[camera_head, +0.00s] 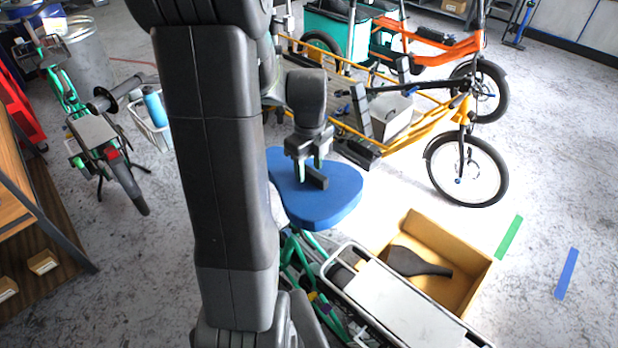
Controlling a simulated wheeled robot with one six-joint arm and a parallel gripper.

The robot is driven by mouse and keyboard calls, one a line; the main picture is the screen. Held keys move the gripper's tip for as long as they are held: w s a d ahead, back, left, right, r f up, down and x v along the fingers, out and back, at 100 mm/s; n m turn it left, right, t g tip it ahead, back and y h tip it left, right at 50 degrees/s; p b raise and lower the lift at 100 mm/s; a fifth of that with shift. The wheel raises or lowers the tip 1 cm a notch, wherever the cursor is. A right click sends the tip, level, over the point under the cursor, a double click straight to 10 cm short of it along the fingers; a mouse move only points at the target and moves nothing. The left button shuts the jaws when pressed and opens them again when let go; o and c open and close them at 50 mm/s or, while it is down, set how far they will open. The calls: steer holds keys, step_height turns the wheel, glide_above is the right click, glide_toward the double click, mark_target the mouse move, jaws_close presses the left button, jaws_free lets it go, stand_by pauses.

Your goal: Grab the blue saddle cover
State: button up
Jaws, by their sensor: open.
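The blue saddle cover (338,208) is in the middle of the head view, on top of the saddle of a green bike (300,262). Its wide end is at the left and rear, and my arm hides its left edge. My gripper (308,180) is open and points down over the cover's middle. The fingers overlap the cover in the picture; I cannot tell whether they touch it. Nothing shows between the fingers.
A cardboard box (465,262) with a dark saddle (415,264) stands on the floor beside the bike's rear rack (395,300). A yellow cargo bike (440,128) and an orange one (440,50) stand behind. Another green bike (95,135) is at left. Floor at right is mostly clear.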

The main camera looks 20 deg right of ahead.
steer(key=shift+f, duration=0.25)
stand_by(0.5)
jaws_close()
